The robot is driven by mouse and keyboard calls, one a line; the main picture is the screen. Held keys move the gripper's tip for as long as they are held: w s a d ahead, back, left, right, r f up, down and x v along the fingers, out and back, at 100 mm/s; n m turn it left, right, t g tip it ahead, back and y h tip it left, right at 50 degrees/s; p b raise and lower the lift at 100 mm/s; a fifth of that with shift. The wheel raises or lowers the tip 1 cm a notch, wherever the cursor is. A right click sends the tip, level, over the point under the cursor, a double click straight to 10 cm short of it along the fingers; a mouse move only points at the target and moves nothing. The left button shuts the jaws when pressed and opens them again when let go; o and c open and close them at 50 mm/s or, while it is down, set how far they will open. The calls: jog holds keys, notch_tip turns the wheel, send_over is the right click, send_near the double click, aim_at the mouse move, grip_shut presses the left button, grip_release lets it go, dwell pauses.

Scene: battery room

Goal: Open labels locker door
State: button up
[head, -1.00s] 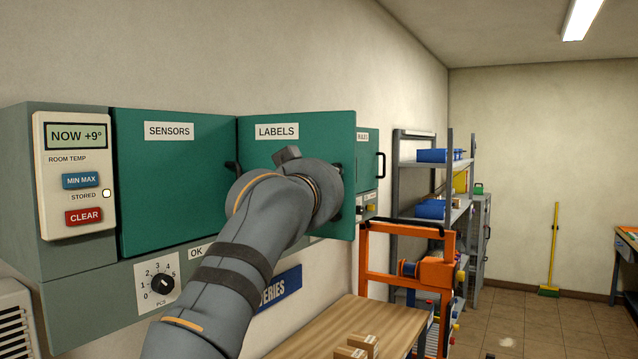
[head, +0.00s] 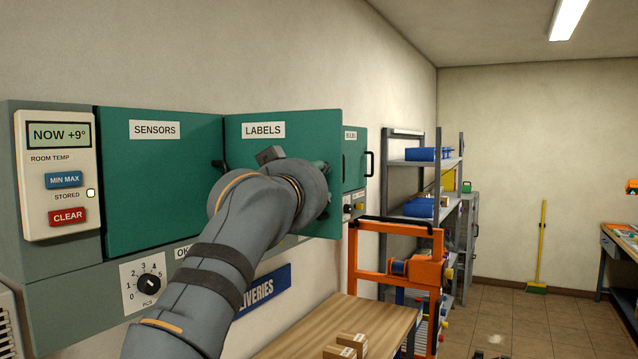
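The green labels locker door (head: 240,133) stands partly swung out from the grey cabinet. It is hinged on its left, beside the sensors door, and its right edge comes toward me. My grey arm reaches up from below, and its wrist covers the lower middle and right of this door. My gripper (head: 329,192) is at the door's right part, mostly hidden behind the wrist. Only small dark and greenish bits of it show, so its fingers and any hold on the door's handle cannot be made out. The locker's inside is out of sight behind the door.
The sensors door (head: 155,185) is shut on the left, its dark handle (head: 219,164) near the labels door's hinge side. A smaller green door (head: 355,160) with a black handle lies beyond the labels door. A wooden bench (head: 335,318) with small cartons and an orange frame (head: 404,228) stand below right.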

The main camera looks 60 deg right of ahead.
jog(key=shift+w+a+r, duration=0.15)
jog(key=shift+a+r, duration=0.25)
jog(key=v, duration=1.1)
jog(key=shift+s+a+f, duration=0.2)
jog(key=shift+s, duration=0.15)
jog(key=shift+c, duration=0.2)
